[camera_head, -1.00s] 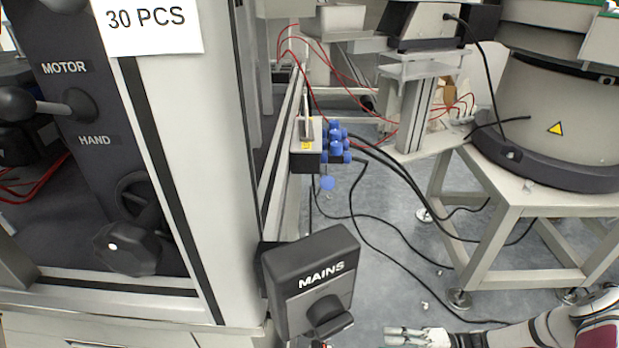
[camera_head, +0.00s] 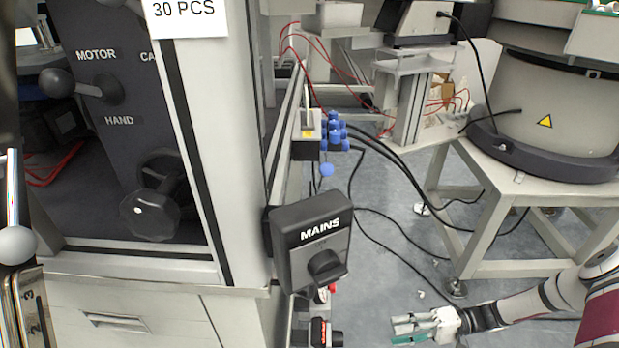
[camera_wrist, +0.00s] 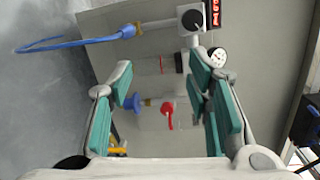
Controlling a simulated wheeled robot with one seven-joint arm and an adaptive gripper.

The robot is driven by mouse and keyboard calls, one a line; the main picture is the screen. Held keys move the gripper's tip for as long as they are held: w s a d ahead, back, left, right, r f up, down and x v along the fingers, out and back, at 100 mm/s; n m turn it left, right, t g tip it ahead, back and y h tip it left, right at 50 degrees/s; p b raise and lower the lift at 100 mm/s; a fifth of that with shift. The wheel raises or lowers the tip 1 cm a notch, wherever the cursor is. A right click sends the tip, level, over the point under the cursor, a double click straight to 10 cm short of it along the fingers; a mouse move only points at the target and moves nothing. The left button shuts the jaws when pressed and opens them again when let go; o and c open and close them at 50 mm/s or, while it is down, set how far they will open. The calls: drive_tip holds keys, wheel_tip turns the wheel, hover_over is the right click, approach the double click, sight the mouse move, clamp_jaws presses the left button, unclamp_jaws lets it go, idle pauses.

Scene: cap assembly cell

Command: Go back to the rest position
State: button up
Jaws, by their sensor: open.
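My gripper (camera_head: 418,326) is at the bottom right of the head view, low beside the machine, with my arm reaching in from the right edge. Its fingers point left. In the wrist view my gripper (camera_wrist: 160,115) has its two teal-padded fingers spread wide, with nothing between the pads. Beyond the fingers is a grey panel with a red-handled valve (camera_wrist: 168,112), a round gauge (camera_wrist: 217,57) and a blue hose (camera_wrist: 75,42). I see no contact with any of them.
The MAINS switch box (camera_head: 311,240) juts from the machine corner, left of my gripper. Red and black parts (camera_head: 322,330) sit below it. A beige stand (camera_head: 480,225) carries a round feeder (camera_head: 545,110) at right. Black cables cross the grey floor (camera_head: 385,260).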

wheel_tip(320, 180, up, 29)
drive_tip(key=w+d+n+g+h, duration=0.2)
drive_tip(key=h, duration=1)
drive_tip(key=s+a+r+m+t+h, duration=0.1)
drive_tip(key=s+a+r+t+h, duration=0.2)
drive_tip(key=s+r+t, duration=0.5)
drive_tip(key=s+a+r+t+h, duration=0.1)
drive_tip(key=s+a+r+h, duration=0.15)
drive_tip(key=s+r, duration=0.6)
drive_tip(key=s+r+p, duration=0.3)
drive_tip(key=r+p, duration=0.8)
drive_tip(key=s+r+g+p, duration=0.1)
drive_tip(key=s+r+p, duration=0.2)
drive_tip(key=r+p, duration=0.8)
drive_tip(key=s+r+p, duration=0.3)
drive_tip(key=r+p, duration=0.9)
drive_tip(key=shift+s+a, duration=0.15)
drive_tip(key=shift+s, duration=0.2)
drive_tip(key=shift+y, duration=0.25)
